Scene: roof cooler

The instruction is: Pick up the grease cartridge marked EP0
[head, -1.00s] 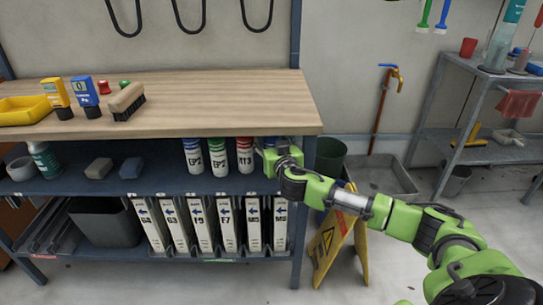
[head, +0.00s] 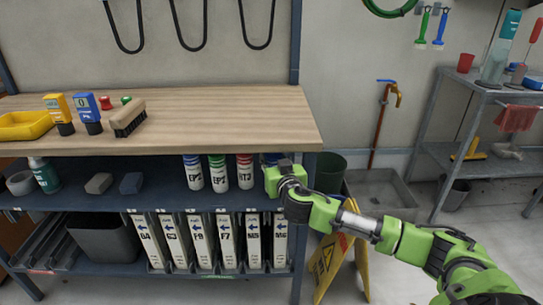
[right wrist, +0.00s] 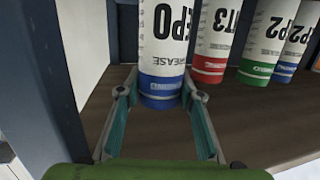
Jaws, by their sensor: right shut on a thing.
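In the head view my right gripper (head: 273,180) is at the right end of the shelf below the worktop and hides most of the cartridge. I cannot tell whether its base touches the shelf. My left gripper is not in view.
Close beside it stand a red-banded HT3 cartridge (head: 245,172), a green-banded one (head: 218,172) and a blue-banded EP2 one (head: 193,173). The shelf post (right wrist: 45,80) is near on the other side. The worktop (head: 200,110) is overhead. A yellow floor sign (head: 330,265) stands below my arm.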

